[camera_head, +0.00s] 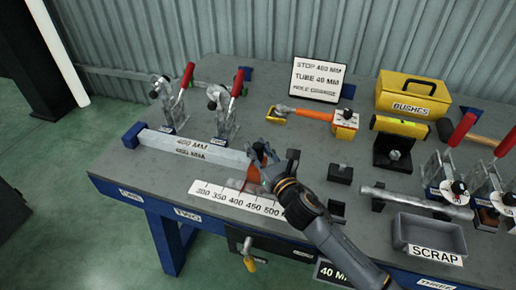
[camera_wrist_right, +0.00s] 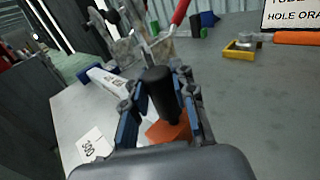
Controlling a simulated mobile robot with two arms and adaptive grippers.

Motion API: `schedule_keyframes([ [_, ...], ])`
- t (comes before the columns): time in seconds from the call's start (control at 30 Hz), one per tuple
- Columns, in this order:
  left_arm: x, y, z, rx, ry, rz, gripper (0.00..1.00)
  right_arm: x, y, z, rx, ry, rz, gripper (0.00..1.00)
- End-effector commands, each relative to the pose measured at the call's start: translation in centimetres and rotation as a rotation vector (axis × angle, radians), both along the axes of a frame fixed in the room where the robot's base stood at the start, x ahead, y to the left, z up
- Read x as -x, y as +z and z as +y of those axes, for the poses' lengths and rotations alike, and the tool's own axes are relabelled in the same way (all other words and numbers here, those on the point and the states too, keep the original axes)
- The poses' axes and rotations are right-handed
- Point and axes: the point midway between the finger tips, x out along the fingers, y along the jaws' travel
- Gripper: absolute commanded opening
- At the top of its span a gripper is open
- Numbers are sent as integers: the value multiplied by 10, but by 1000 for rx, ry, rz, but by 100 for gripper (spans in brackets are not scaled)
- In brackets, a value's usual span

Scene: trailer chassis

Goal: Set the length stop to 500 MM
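The length stop, an orange block (camera_head: 253,175) with a black upright handle (camera_wrist_right: 162,92), stands at the right end of the pale bar, just behind the white scale (camera_head: 237,199). The scale runs from 300 to 500. The stop is near the 400 to 450 marks; its exact reading is unclear. My right gripper (camera_head: 262,155) reaches over the stop. In the right wrist view its blue fingers (camera_wrist_right: 163,98) lie on both sides of the handle; whether they press on it is unclear. My left gripper is not in view.
The pale bar (camera_head: 190,147) lies left of the stop. Toggle clamps with red handles (camera_head: 187,75) stand behind it. A sign (camera_head: 318,79) starts with "STOP"; its digits are blurred. Black blocks (camera_head: 340,173), a grey SCRAP tray (camera_head: 430,232) and a yellow BUSHES box (camera_head: 412,95) are to the right.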

Motion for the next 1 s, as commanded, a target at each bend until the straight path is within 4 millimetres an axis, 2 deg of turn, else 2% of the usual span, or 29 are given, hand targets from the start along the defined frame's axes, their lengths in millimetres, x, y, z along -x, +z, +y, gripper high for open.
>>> schedule_keyframes([
  [0.27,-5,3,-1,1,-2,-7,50,2,0,-7,3,-2,1,0],
  [0.43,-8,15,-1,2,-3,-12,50,13,0,-41,8,-3,3,0],
  [0.6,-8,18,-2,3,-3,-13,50,26,-2,-78,6,-1,4,0],
  [0.7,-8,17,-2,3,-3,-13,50,30,-3,-91,5,0,3,0],
  [1.0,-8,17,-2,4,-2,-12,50,32,-3,-96,2,0,6,0],
])
